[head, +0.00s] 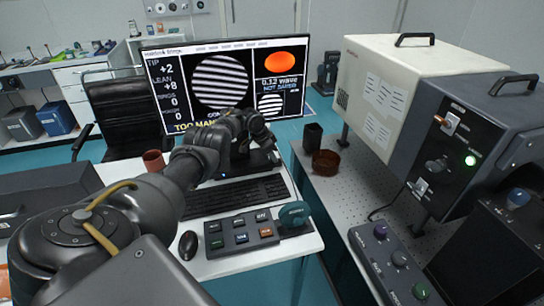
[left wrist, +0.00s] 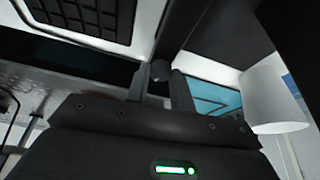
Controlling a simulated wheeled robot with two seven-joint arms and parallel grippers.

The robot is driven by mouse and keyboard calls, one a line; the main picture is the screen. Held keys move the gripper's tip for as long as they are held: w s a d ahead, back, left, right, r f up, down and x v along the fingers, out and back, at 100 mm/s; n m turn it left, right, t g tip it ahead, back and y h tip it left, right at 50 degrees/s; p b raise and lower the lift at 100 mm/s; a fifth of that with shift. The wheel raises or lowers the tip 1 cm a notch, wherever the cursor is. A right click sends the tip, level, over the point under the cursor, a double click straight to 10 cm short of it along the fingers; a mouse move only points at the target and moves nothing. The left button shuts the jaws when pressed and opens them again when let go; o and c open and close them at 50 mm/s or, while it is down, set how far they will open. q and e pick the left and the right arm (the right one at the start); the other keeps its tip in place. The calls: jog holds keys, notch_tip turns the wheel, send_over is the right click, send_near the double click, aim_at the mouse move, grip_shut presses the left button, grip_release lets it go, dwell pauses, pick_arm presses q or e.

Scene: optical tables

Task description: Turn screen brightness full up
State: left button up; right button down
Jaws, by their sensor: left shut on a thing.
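The monitor (head: 222,80) stands at the back of the white desk and is lit. Its screen shows striped discs, an orange oval, "TIP +2", "LEAN +8" and "NOT SAVED". My left gripper (head: 243,140) is at the monitor's lower edge and covers part of it. In the left wrist view my left gripper (left wrist: 160,88) has its two fingers on either side of a small dark knob (left wrist: 159,70), shut on it. The knob is hidden in the head view. My right gripper is out of view.
A keyboard (head: 235,196), a mouse (head: 188,245) and a button pad (head: 240,235) with a teal knob (head: 294,213) lie in front of the monitor. A brown bowl (head: 325,162) and a large instrument box (head: 395,85) stand on the right table. A black chair (head: 122,115) is behind.

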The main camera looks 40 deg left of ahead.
pick_arm(q)
jog(key=shift+s, duration=0.1)
jog(key=o, duration=1)
jog(key=shift+s+a+r+p, duration=0.15)
jog(key=shift+r+p, duration=0.15)
jog(key=shift+r, duration=0.15)
jog(key=s, duration=0.1)
jog(key=a+p, duration=0.1)
jog(key=s, duration=0.1)
jog(key=shift+s+a+r, duration=0.25)
jog(key=shift+s, duration=0.05)
jog(key=s+a, duration=0.1)
jog(key=s, duration=0.1)
jog(key=s+a, duration=0.1)
jog(key=s, duration=0.2)
jog(key=s+a+p, duration=0.1)
jog(key=s+a, duration=0.1)
jog(key=s, duration=0.1)
jog(key=shift+a+f, duration=0.1)
jog(key=shift+f, duration=0.1)
